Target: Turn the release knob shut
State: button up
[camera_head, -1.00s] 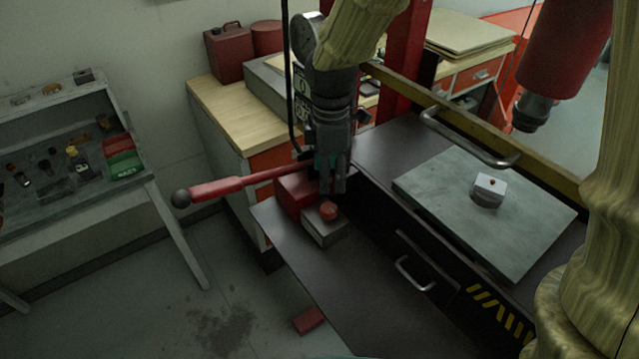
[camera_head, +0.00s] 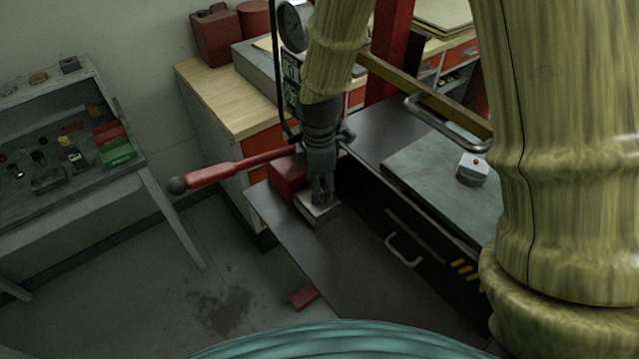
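The red release knob, seen earlier on a small grey block (camera_head: 323,219), is now hidden by my gripper. The block is fixed beside a red housing (camera_head: 286,178) at the end of the dark press table. My gripper (camera_head: 321,200) points down, with its fingertips right over the top of the block, where the knob was seen. Whether the fingers touch or close around the knob cannot be seen. A red lever (camera_head: 228,172) with a dark ball end sticks out left from behind the housing.
A pressure gauge (camera_head: 293,25) and a dark hose are close behind my arm. A grey plate (camera_head: 430,172) with a small white-topped piece (camera_head: 471,168) lies on the right. A metal handle (camera_head: 404,250) is on the table's dark front. A red block (camera_head: 304,297) lies below, left.

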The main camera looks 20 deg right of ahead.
jog(key=shift+s+f, duration=0.1)
jog(key=shift+f, duration=0.65)
jog(key=c, duration=1)
